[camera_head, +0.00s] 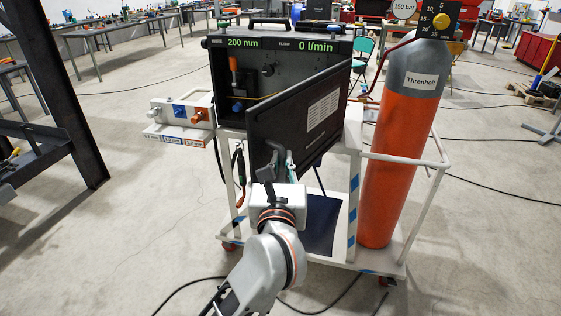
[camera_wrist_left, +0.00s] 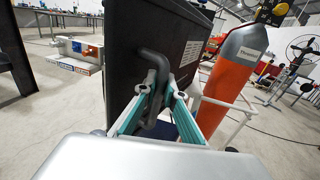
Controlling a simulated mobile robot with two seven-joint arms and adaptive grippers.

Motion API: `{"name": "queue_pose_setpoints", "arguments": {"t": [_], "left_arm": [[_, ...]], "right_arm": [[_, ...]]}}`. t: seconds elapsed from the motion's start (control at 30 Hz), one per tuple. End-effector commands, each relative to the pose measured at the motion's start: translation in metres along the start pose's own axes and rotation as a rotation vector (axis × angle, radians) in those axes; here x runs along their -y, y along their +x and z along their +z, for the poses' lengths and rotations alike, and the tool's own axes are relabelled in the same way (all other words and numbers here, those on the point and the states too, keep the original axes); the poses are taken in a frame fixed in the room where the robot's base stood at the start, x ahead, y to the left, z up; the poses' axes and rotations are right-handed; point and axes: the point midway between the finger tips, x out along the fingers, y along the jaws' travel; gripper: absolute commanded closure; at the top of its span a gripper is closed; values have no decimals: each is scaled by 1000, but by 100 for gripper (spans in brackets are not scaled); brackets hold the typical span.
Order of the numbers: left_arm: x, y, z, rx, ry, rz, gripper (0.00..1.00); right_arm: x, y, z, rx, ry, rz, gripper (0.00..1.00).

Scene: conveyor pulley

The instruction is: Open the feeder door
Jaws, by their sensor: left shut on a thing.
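The feeder is a dark box (camera_head: 222,72) with a green display reading 200 mm and 0 l/min, standing on a white cart. Its black door (camera_head: 300,110) is swung partly open, hinged on the right, and the inside shows to its left. The door also fills the middle of the left wrist view (camera_wrist_left: 185,50). My left gripper (camera_head: 281,160) is at the door's lower left part. In the left wrist view, its teal fingers (camera_wrist_left: 160,95) are shut on the black door handle (camera_wrist_left: 152,60). My right gripper is not in view.
An orange and grey gas cylinder (camera_head: 402,140) stands right of the door, inside the cart's white rail (camera_head: 425,163). A small white unit with an orange knob (camera_head: 182,115) sits left of the feeder. Dark cables lie on the floor. Open floor lies left.

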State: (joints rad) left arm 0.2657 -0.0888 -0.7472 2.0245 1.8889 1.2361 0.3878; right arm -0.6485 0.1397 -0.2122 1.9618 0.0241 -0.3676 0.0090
Motion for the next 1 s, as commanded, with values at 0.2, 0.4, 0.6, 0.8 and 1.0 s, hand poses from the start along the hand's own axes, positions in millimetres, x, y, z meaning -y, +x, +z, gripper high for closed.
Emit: {"name": "queue_pose_setpoints", "arguments": {"t": [0.2, 0.4, 0.6, 0.8, 1.0], "left_arm": [[1, 0, 0, 1, 0, -3, 100], [1, 0, 0, 1, 0, -3, 100], [1, 0, 0, 1, 0, -3, 73], [1, 0, 0, 0, 0, -3, 73], [0, 0, 0, 0, 0, -2, 73]], "right_arm": [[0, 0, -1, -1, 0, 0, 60], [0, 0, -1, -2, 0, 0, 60], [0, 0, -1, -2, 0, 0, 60], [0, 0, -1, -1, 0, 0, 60], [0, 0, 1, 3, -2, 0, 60]]}}
